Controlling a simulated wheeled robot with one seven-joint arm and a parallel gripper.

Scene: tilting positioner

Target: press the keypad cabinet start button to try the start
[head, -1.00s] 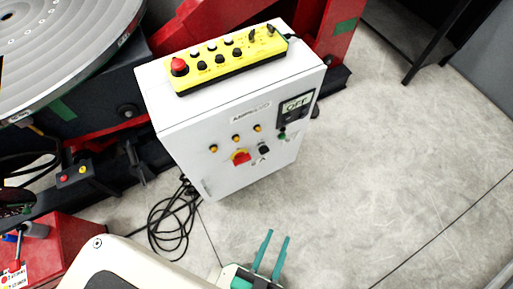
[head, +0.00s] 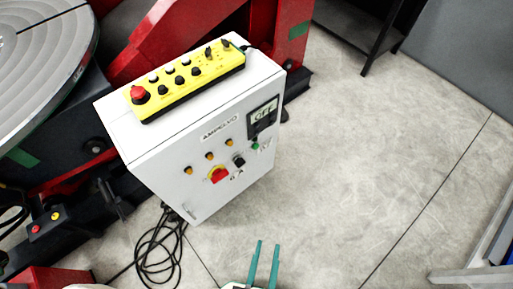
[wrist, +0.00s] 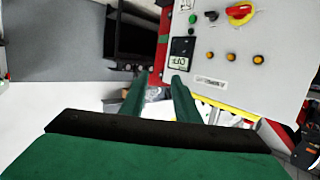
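The white keypad cabinet (head: 160,150) stands upright on the floor, left of centre in the head view. Its front carries a dark display (head: 263,113) reading OFF, with a small green button (head: 255,146) below it. In the wrist view the cabinet front appears upside down, with the display (wrist: 181,50) and the green button (wrist: 193,18). My gripper (head: 268,242) is at the bottom of the head view, in front of the cabinet and apart from it. Its two teal fingers are parted with nothing between them. They also show in the wrist view (wrist: 162,80).
A red-and-yellow rotary switch (head: 219,175), a black knob (head: 239,160) and several orange lamps share the front. A yellow pendant (head: 188,80) with a red button lies on top. Black cables (head: 160,245) lie left. Floor (head: 370,170) to the right is clear.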

